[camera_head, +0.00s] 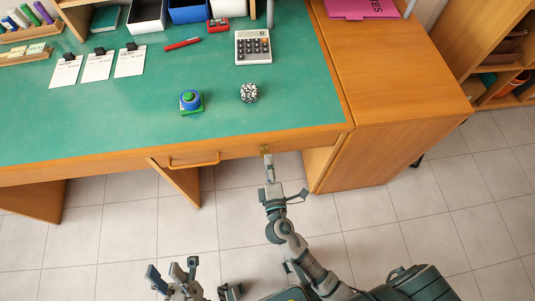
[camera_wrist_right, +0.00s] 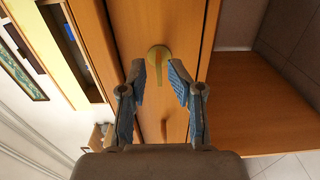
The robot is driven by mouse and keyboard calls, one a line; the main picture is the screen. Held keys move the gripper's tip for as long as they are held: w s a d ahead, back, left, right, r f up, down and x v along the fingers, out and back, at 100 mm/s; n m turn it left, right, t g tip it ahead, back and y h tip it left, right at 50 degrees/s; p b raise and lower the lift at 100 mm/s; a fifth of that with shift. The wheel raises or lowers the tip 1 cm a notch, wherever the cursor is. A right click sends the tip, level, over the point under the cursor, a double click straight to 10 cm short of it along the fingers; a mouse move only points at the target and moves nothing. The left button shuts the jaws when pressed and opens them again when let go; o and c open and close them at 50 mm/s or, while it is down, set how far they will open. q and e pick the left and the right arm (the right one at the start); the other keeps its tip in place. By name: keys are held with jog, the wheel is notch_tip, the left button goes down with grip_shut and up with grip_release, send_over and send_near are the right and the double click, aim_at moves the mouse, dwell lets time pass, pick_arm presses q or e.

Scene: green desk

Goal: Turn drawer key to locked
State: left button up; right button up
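A round brass lock plate with the drawer key (camera_wrist_right: 159,55) sits on the wooden drawer front in the right wrist view. It also shows as a small brass spot (camera_head: 265,150) on the desk's front edge in the head view. My right gripper (camera_wrist_right: 158,72) is open, its blue-padded fingertips on either side of the key in the picture. I cannot tell whether they touch it. In the head view my right gripper (camera_head: 267,165) reaches up to the drawer front. My left gripper (camera_head: 174,268) is open and empty, low over the floor, away from the desk.
The drawer handle (camera_head: 194,163) is left of the lock. On the green desk top (camera_head: 120,125) are a blue-green button device (camera_head: 190,101), a speckled ball (camera_head: 249,93), a calculator (camera_head: 253,47) and a red pen (camera_head: 182,44). A wooden cabinet (camera_head: 395,100) stands right of the lock.

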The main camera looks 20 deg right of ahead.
jog(key=v, duration=0.8)
jog(key=shift+s, duration=0.25)
